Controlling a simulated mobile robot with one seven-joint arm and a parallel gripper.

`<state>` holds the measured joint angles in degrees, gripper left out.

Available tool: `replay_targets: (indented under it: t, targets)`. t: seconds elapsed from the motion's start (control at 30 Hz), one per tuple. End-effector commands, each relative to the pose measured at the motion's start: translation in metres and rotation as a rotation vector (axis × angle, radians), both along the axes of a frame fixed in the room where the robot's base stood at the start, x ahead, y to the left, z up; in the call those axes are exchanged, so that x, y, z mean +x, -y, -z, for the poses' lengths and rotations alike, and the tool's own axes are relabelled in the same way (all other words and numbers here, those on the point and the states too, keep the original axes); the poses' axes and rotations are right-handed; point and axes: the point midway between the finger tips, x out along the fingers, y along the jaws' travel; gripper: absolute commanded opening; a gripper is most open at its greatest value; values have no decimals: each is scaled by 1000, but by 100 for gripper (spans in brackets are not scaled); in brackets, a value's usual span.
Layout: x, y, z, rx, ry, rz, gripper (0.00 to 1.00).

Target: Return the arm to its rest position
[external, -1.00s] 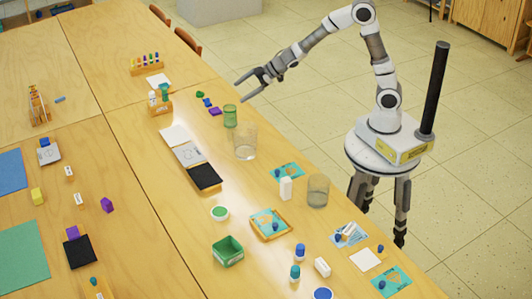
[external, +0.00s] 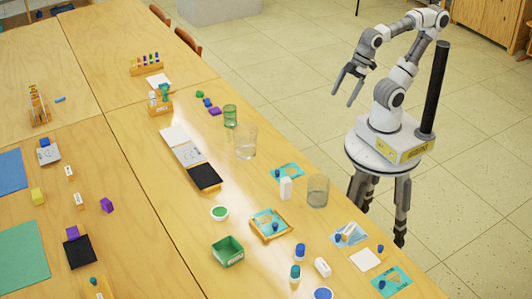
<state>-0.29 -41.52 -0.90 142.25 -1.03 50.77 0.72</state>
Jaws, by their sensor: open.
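My gripper (external: 343,89) is open and empty, with its fingers pointing down and to the left. It hangs over the floor, to the right of the long wooden table (external: 130,215) and clear of its edge. My arm is folded back, with the elbow raised above my base. Nothing is between the fingers, and the gripper touches nothing.
The table's near edge carries a green glass (external: 230,116), a clear glass (external: 245,143), another glass (external: 317,191), a white bottle (external: 286,188), a green tray (external: 228,250) and several cards and small blocks. The tiled floor (external: 290,75) around my gripper is free.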

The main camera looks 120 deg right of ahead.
Motion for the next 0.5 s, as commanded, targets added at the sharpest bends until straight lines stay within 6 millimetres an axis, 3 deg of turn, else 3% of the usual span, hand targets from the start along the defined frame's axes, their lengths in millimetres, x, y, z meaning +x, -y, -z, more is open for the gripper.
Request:
replay_targets:
  t: [0.03,0.1,0.5]
  targets:
    - [-13,-8,2,3,-5,-21,99]
    - [-10,-6,-24,3,-8,-18,99]
    - [-9,-6,-111,1,-7,-14,99]
